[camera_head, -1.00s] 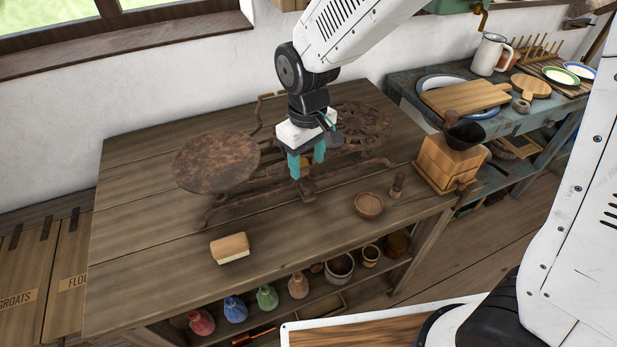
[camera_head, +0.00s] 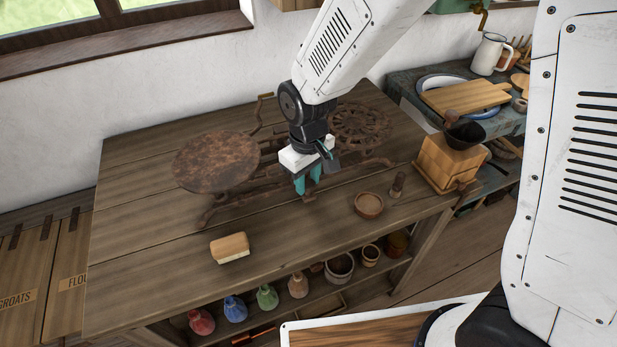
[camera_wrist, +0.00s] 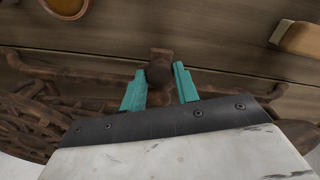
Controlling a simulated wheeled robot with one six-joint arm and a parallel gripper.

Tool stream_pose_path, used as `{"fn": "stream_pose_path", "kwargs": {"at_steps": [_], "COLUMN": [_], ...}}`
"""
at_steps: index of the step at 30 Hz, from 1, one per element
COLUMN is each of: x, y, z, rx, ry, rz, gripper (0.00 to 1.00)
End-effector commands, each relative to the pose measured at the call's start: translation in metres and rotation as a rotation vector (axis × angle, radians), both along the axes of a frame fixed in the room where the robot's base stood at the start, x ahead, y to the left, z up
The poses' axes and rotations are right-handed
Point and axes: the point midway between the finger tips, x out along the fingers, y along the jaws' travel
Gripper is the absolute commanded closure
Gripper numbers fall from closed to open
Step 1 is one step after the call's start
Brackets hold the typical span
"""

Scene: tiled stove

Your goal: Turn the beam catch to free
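An old rusty scale stands on the wooden table, with a round plate (camera_head: 215,162) at its left and an openwork part (camera_head: 362,128) at its right. The beam catch seems to be the small dark rusty knob (camera_wrist: 160,73) at the scale's front bar. My gripper (camera_head: 307,184) points down over this front bar. In the head view, the fingers largely hide the knob.
A small wooden bowl (camera_head: 369,205) and a small wooden peg-like piece (camera_head: 397,185) stand right of the gripper. A brush (camera_head: 230,247) lies at the front left. A coffee grinder (camera_head: 448,163) stands at the table's right end.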

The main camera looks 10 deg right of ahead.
Motion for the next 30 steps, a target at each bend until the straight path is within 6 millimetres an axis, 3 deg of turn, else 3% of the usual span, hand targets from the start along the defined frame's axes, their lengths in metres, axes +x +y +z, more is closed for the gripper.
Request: {"fn": "stream_pose_path", "kwargs": {"at_steps": [14, 24, 25, 27, 30], "x": [0.0006, 0.0008, 0.0008, 0.0007, 0.0005], "y": [-0.0001, 0.0, 0.0, 0.0, 0.0002], "z": [0.0005, 0.0006, 0.0006, 0.0006, 0.0005], "rx": [0.001, 0.001, 0.001, 0.001, 0.001], "ry": [-0.001, -0.002, -0.002, -0.002, -0.001], "rz": [-0.36, -0.387, -0.387, -0.386, -0.386], "gripper": [0.92, 0.92, 0.64, 0.47, 0.47]}}
